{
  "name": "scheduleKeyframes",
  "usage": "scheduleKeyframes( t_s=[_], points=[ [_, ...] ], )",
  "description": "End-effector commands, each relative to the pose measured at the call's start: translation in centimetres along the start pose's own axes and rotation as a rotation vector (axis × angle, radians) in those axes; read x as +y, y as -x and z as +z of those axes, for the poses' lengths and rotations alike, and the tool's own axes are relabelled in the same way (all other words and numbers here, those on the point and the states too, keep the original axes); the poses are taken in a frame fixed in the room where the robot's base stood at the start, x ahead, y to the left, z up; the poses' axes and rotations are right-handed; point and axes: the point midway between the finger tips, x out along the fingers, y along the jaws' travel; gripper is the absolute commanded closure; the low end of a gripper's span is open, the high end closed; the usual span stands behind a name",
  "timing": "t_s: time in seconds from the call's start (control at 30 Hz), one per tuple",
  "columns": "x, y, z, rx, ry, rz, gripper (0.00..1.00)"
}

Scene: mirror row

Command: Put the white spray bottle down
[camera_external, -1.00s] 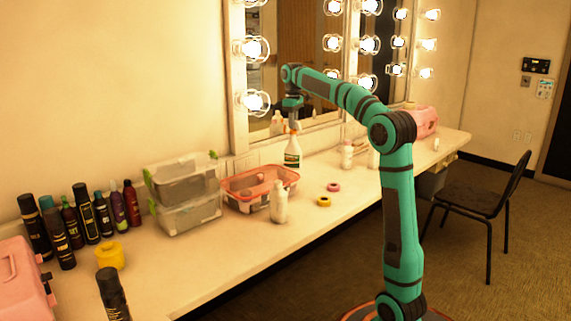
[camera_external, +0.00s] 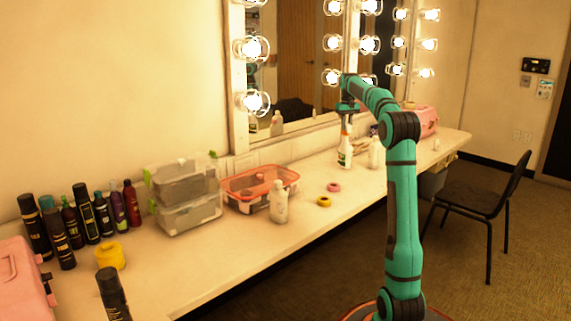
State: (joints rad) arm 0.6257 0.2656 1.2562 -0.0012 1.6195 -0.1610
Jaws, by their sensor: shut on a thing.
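The white spray bottle (camera_external: 345,153) is upright at the back of the counter (camera_external: 300,215), below the lit mirror, with an orange-red patch on its label. My gripper (camera_external: 347,112) is above it, shut on its top. The bottle's base is at or very close to the counter top; I cannot tell if it touches. The fingertips are too small to make out clearly.
A plain white bottle (camera_external: 375,152) stands just right of the spray bottle. Pink tape (camera_external: 334,187) and yellow tape (camera_external: 324,201) lie in front. A red-rimmed bin (camera_external: 245,190) and another white bottle (camera_external: 278,203) are to the left. A pink case (camera_external: 428,121) is farther right.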

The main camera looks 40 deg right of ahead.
Motion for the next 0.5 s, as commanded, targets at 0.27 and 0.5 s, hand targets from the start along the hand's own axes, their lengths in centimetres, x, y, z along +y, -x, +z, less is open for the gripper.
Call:
scheduleKeyframes(
  t_s=[0.27, 0.5],
  points=[
    [4.8, -0.9, 0.0, 0.000, -0.116, -0.001, 1.00],
    [7.4, -1.4, 0.1, 0.001, -0.181, -0.001, 1.00]
  ],
)
